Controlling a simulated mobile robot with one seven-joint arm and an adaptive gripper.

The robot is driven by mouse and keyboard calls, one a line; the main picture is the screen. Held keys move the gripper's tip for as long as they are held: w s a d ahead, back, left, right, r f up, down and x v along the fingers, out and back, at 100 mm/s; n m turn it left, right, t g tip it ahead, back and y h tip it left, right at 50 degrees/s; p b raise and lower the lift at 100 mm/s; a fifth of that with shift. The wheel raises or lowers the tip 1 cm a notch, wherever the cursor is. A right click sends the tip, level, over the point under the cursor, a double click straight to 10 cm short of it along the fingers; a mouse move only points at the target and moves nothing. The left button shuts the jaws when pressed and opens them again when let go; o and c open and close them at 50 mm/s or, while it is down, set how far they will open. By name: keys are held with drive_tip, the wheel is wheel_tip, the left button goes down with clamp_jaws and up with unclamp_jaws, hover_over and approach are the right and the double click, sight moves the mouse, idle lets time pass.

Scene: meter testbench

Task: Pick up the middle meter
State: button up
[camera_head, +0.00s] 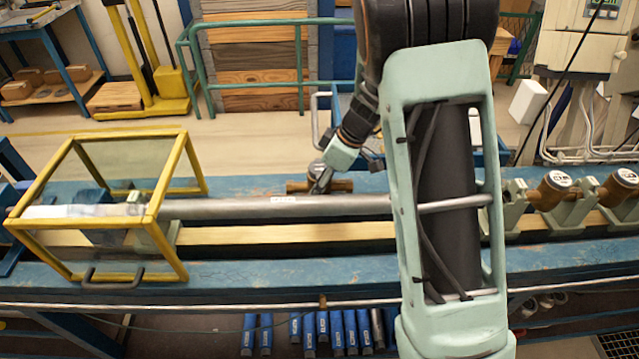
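A brass meter (344,186) with a round dark top lies behind the long grey pipe, on the far side of the blue bench. My gripper (321,184) reaches down to it from the upper right, its fingers at the meter's round body. The fingers are small in the picture, and I cannot tell whether they grip it or are just beside it. Two more brass meters, one (555,187) with a white dial and another (621,188) at the right edge, sit in pale green clamps at the right. My arm covers the middle of the bench.
The grey pipe (250,207) runs along the blue bench (230,272) in front of the meter. A yellow-framed clear box (168,265) stands at the left. A green railing (250,22) is behind. Blue items (322,328) lie below the bench.

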drive_tip(key=shift+f, duration=0.15)
clamp_jaws()
idle(0.4)
